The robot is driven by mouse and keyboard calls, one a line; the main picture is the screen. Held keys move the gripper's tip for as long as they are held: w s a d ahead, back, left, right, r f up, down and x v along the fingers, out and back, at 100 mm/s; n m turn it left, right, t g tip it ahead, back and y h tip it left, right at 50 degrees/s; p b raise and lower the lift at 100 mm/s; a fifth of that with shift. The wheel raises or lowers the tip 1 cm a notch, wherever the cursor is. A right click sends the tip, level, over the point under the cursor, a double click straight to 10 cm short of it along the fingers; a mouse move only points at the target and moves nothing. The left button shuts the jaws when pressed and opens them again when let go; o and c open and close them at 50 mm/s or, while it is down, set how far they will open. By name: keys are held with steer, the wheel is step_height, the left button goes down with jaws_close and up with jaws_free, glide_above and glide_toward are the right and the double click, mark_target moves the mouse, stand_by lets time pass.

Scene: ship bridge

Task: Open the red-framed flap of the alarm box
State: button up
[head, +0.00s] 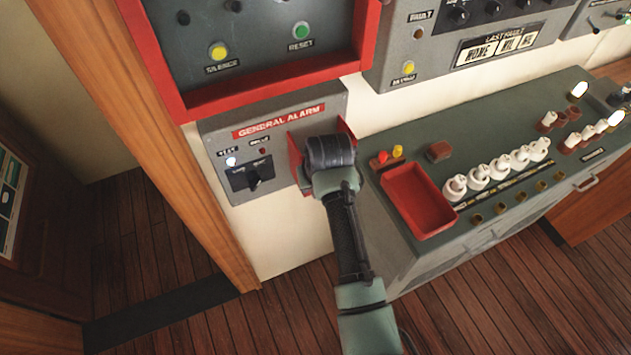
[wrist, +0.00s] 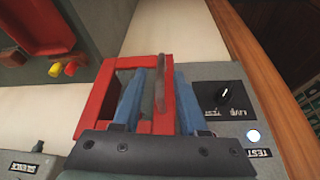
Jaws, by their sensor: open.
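The grey alarm box (head: 279,160) is on the wall, labelled GENERAL ALARM, with a lit white lamp and a black switch panel. My gripper (head: 330,152) is in front of its right part, where red framing (head: 295,158) shows on both sides of the gripper; the fingers are hidden there. In the wrist view the blue fingers of my open gripper (wrist: 160,95) stand on either side of a red bar of the flap frame (wrist: 95,105) and a thin grey-brown strip. I cannot tell whether they touch. What lies behind the flap is hidden.
A red-edged panel (head: 180,80) with silence and reset buttons is just above the box. A grey console (head: 395,240) with a red tray (head: 420,203) and several white knobs stands close to the right. A wooden post (head: 165,140) is left. The floor (head: 150,250) is clear.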

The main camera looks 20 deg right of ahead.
jaws_close()
stand_by(1.4)
